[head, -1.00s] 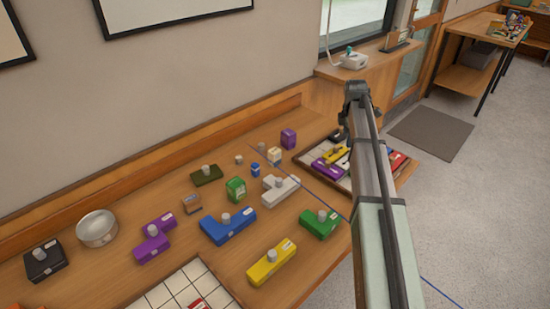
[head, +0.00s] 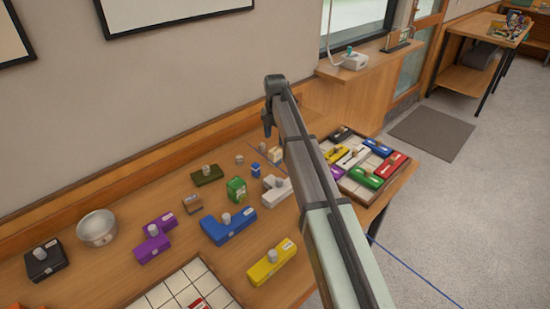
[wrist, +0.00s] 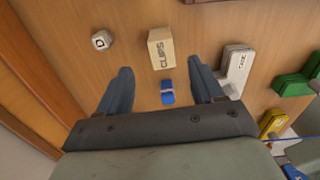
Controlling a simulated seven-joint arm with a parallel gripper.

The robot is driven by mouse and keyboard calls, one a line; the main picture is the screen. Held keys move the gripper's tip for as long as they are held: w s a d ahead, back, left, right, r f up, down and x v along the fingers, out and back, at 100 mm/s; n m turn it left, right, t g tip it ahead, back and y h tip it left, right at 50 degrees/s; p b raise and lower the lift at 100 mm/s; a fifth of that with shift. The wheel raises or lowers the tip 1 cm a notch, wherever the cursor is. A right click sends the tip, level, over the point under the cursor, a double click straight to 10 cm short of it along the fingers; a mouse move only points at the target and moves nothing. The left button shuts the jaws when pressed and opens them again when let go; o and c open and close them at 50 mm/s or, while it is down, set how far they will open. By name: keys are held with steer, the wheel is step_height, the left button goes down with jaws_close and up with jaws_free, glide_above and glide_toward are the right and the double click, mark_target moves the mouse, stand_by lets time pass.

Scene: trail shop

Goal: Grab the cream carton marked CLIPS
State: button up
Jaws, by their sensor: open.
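The cream carton marked CLIPS (wrist: 161,48) stands on the wooden table, just beyond and between my fingertips in the wrist view. In the head view the carton (head: 275,155) shows just left of my arm, partly hidden by it. My gripper (wrist: 160,66) is open and empty, with one finger on each side of the line to the carton. In the head view my gripper (head: 268,122) hangs above the back of the table, apart from the carton.
A small blue item (wrist: 167,92) lies close to the carton, between my fingers in view. Green (head: 236,190) and blue (head: 228,226) pieces are nearby.

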mark_target(275, 150)
step_height(275, 150, down, 5)
steer(key=shift+r, duration=0.1)
steer(key=shift+s+f, duration=0.2)
steer(key=shift+f, duration=2.45)
steer(key=shift+c, duration=0.2)
steer(key=c, duration=1)
steer(key=shift+c, duration=0.2)
steer(key=shift+r, duration=0.15)
